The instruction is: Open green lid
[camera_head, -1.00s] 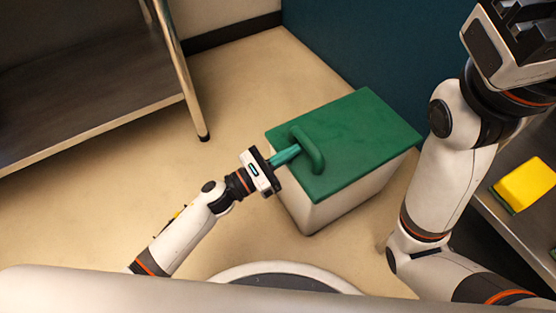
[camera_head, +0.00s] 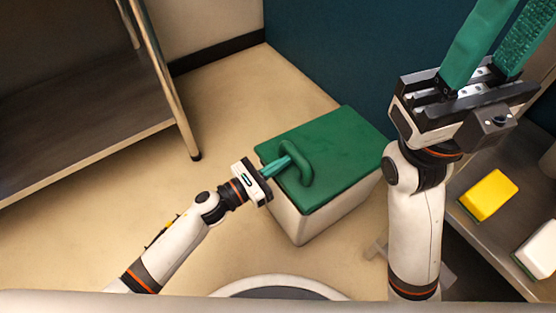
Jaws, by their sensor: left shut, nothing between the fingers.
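The green lid (camera_head: 335,150) lies flat on top of the white bin (camera_head: 322,220) on the floor. Its raised green handle (camera_head: 298,163) is near the lid's left side. My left gripper (camera_head: 286,160) is shut and empty, its green fingers pointing at the handle. The fingertips are at the handle's near side and overlap it; I cannot tell whether they touch it or reach under it. My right gripper (camera_head: 500,42) is raised at the upper right, its two green fingers apart and empty, with the tips cut off by the frame.
A metal shelf (camera_head: 85,130) stands at the left, its leg reaching the floor. A teal wall (camera_head: 330,55) rises behind the bin. The floor (camera_head: 225,115) left of the bin is clear.

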